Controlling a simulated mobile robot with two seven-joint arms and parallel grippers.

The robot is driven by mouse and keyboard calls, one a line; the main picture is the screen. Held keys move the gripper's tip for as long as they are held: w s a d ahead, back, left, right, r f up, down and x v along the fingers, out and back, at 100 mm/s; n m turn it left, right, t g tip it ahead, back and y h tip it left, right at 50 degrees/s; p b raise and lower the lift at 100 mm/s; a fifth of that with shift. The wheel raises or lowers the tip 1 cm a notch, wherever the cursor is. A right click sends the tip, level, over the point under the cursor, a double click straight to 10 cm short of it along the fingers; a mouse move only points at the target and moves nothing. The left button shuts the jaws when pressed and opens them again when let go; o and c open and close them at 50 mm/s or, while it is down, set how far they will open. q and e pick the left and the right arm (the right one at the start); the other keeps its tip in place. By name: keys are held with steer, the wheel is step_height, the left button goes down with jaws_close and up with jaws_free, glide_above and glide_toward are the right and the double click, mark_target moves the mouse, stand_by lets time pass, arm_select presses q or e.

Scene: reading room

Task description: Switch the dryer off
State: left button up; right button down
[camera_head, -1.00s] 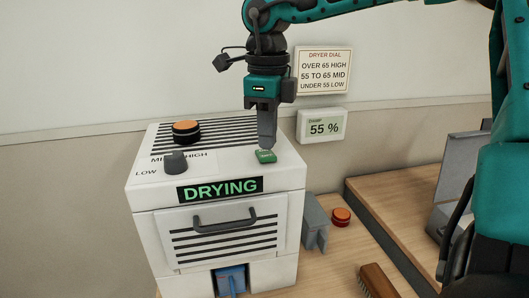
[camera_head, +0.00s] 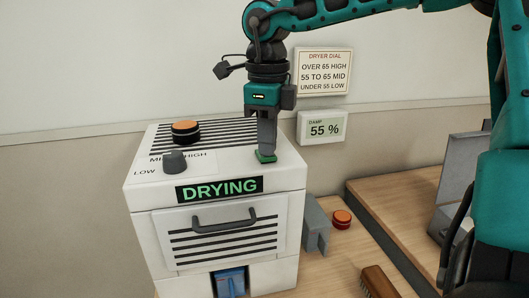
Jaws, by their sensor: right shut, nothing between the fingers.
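The white dryer (camera_head: 145,225) stands on the wooden table, and its display (camera_head: 219,189) reads DRYING in green. On its top are a grey dial (camera_head: 175,162) near the LOW and HIGH labels, an orange-topped black knob (camera_head: 186,131) and a green button (camera_head: 262,158). My right gripper (camera_head: 267,152) is shut and points straight down. Its fingertips are at the green button, seemingly touching it, and hide part of it. My left gripper is not in view.
A wall sign (camera_head: 323,72) gives the dryer dial settings, and a damp meter (camera_head: 321,127) below it reads 55 %. A blue thing (camera_head: 231,282) shows in the dryer's lower opening.

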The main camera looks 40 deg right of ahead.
steer(key=shift+f, duration=0.3)
steer(key=shift+r, duration=0.5)
step_height(320, 180, up, 4)
steer(key=p, duration=0.3)
steer(key=shift+r, duration=0.1)
steer(key=shift+r+p, duration=0.45)
steer(key=shift+r, duration=0.5)
